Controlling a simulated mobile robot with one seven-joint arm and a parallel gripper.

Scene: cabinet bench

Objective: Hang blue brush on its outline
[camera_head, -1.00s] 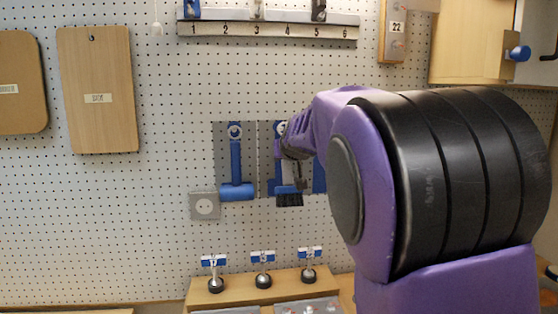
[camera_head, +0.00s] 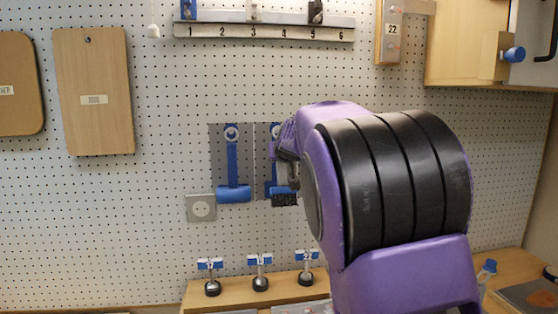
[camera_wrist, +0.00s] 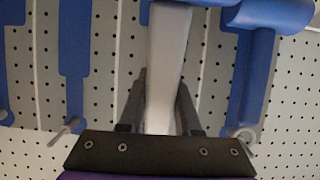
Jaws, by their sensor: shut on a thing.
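My gripper (camera_head: 284,168) is at the tool panel, just right of the hanging blue mallet, partly hidden by my arm. It is shut on the brush, whose dark bristles (camera_head: 284,200) point down below the gripper. In the wrist view the brush's pale grey handle (camera_wrist: 168,60) runs between my gripper's fingers (camera_wrist: 160,100). Blue painted outlines (camera_wrist: 75,40) show on the grey panel behind and to the left there, with a peg (camera_wrist: 65,130) at one of them. I cannot tell whether the brush touches the panel or a peg.
The blue mallet (camera_head: 233,170) hangs close on the left, and also shows in the wrist view (camera_wrist: 258,75). A grey socket plate (camera_head: 201,208) is below left. A numbered rail (camera_head: 262,32) is above. A wooden stand (camera_head: 240,294) with several labelled knobs is below.

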